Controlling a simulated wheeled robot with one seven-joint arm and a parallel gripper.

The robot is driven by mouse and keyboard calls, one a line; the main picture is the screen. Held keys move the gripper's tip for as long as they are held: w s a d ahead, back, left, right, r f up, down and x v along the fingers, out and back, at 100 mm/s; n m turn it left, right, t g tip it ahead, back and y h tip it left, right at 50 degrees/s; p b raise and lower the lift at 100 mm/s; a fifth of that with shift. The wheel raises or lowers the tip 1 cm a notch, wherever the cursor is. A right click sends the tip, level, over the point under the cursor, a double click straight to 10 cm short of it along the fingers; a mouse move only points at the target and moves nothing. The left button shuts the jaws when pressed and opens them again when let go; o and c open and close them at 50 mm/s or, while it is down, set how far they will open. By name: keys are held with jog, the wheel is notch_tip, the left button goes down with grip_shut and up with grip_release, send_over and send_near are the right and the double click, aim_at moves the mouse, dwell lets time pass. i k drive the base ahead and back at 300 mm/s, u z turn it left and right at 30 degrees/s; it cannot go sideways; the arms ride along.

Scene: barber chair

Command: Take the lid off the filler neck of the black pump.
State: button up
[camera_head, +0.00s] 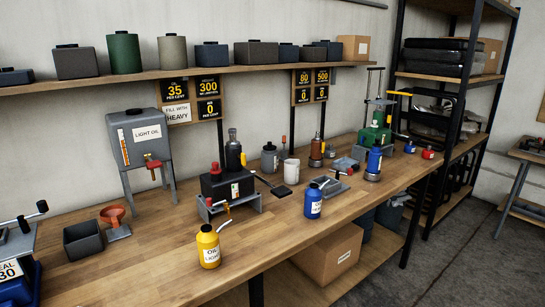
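The black pump (218,187) sits on a low grey stand (245,208) near the middle of the wooden workbench. A dark upright cylinder (233,155) rises from its top. A small red cap (214,168) sits on top to the left of the cylinder; it looks like the lid of the filler neck, which is hidden beneath it. A black lever with a flat pad (281,190) reaches out to the right. My gripper is not in view.
A yellow oil can (208,247) stands in front of the pump and a blue bottle (313,202) to its right. A white cup (291,170) is behind right. Bench front left of the yellow can is clear.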

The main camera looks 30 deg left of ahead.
aim_at(216, 170)
jog(key=u, duration=0.45)
jog(key=i, duration=1.05)
jog(key=u, duration=0.85)
